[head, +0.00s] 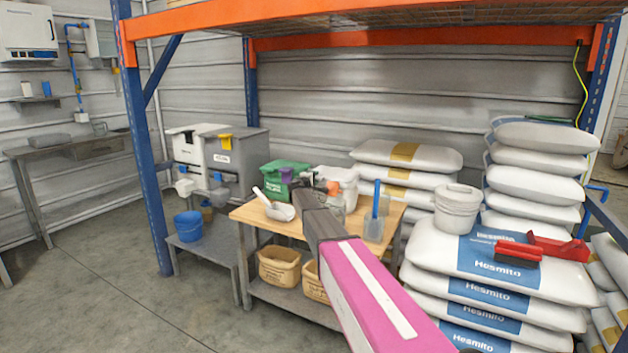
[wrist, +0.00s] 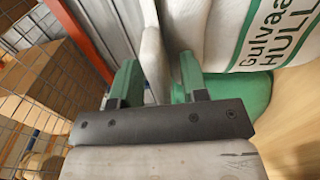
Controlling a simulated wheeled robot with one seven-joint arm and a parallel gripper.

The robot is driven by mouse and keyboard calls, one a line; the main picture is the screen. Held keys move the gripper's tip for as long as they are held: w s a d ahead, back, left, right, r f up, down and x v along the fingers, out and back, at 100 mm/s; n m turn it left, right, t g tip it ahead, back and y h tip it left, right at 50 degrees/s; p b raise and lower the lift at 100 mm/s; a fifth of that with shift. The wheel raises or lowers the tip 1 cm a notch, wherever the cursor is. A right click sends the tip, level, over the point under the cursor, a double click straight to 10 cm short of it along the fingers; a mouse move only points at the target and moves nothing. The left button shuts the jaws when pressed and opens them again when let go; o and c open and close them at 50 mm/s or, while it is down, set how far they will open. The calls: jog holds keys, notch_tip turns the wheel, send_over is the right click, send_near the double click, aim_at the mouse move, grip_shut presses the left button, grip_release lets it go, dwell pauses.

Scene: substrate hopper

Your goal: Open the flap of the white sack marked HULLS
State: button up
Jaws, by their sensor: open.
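The white sack marked HULLS (wrist: 225,38) fills the upper right of the wrist view, with green lettering and a green stripe; the picture's edge cuts it off. My gripper (wrist: 160,82) is open, its green fingers apart. A narrow pale upright strip (wrist: 155,50) shows between the fingers; I cannot tell whether it is the sack's flap, or whether the fingers touch it. In the head view my arm reaches to the wooden table, where a green container (head: 287,180) and a white one (head: 347,183) stand. My arm partly hides this area, and I cannot pick out HULLS there.
Stacked Hesmito sacks (head: 500,265) with a white bucket (head: 457,210) stand at right. An orange rack beam (head: 400,22) spans overhead. The floor at left is clear.

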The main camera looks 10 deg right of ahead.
grip_shut()
jog(key=shift+r, duration=0.1)
